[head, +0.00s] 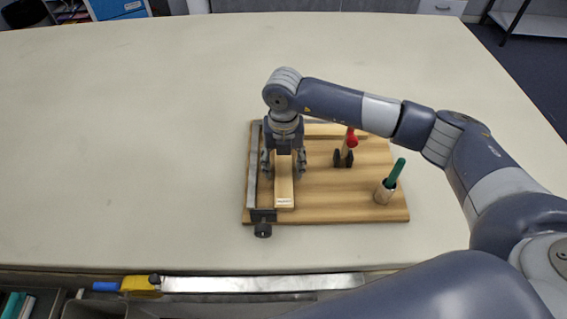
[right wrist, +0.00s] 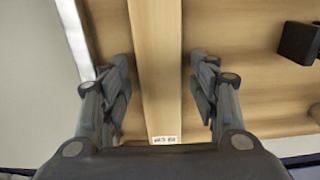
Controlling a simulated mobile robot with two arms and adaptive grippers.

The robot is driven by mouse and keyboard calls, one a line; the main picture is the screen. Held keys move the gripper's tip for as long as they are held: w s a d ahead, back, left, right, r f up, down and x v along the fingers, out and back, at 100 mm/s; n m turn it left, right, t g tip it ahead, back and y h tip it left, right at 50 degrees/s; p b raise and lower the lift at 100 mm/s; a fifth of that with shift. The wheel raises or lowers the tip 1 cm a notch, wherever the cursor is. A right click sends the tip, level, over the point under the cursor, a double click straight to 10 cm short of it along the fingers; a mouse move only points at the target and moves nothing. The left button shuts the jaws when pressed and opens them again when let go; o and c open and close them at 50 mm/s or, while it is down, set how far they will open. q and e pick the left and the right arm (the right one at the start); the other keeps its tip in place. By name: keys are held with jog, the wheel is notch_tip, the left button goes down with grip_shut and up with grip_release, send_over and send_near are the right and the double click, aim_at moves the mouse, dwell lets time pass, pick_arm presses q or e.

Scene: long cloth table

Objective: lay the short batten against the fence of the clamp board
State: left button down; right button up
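The wooden clamp board (head: 330,207) lies on the table with a grey metal strip (head: 252,165) along its left edge and a dark clamp (head: 262,216) at its near left corner. A pale batten (head: 284,195) lies front to back over the board, a little right of the strip and apart from it. My right gripper (head: 284,168) is over this batten, pointing down. In the right wrist view its open fingers (right wrist: 160,88) straddle the batten (right wrist: 158,60), with a gap on each side. A small label shows on the batten's near end. My left gripper is out of view.
Another pale wooden strip (head: 330,130) lies along the board's far edge. A red-headed tool (head: 350,140) in a dark holder and a green-handled tool (head: 395,171) in a pale cup stand on the right half. The table's left side is clear.

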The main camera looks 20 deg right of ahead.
aim_at(284, 168)
jog(key=shift+r, duration=0.5)
notch_tip(284, 168, up, 11)
jog(key=b, duration=0.2)
jog(key=shift+r, duration=0.1)
